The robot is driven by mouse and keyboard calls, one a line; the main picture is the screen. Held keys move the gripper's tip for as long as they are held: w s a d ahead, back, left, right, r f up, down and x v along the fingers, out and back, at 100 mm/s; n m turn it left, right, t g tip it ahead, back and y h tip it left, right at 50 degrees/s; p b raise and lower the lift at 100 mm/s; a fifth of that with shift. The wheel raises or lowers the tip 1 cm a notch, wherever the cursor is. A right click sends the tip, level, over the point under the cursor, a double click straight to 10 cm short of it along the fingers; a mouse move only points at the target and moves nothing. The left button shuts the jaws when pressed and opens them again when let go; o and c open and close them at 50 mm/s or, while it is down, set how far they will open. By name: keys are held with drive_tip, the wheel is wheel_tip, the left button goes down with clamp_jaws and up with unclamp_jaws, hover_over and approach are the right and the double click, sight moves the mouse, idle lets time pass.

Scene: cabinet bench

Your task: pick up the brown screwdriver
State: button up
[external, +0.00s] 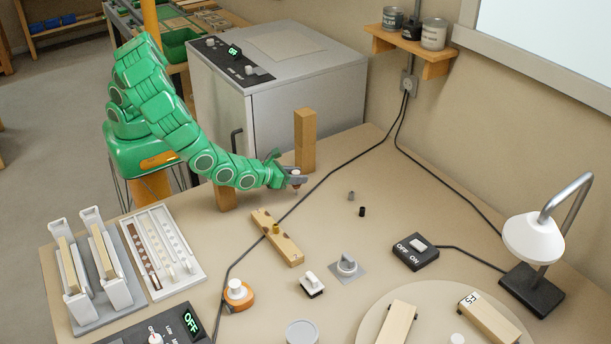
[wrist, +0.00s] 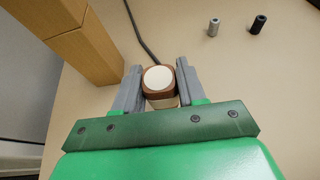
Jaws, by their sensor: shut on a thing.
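The brown screwdriver (wrist: 148,94) shows in the wrist view as a rounded brown handle with a pale cream end facing the camera. My gripper (wrist: 158,88) is shut on it, with one grey finger on each side. In the external view my gripper (external: 292,179) is above the bench at the end of the green arm. A small brown and white part of the screwdriver (external: 296,185) shows between the fingers there. Its lower end is mostly hidden, and I cannot tell whether it touches the bench.
A tall wooden post (external: 305,142) stands close behind my gripper, and another wooden block (external: 225,197) is under my arm. A black cable (external: 330,176) crosses the bench nearby. A drilled wooden bar (external: 277,238) lies in front. Two small cylinders, grey (external: 351,195) and black (external: 362,211), stand to the right.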

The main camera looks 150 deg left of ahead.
drive_tip(key=shift+r, duration=0.1)
drive_tip(key=shift+r, duration=4.9)
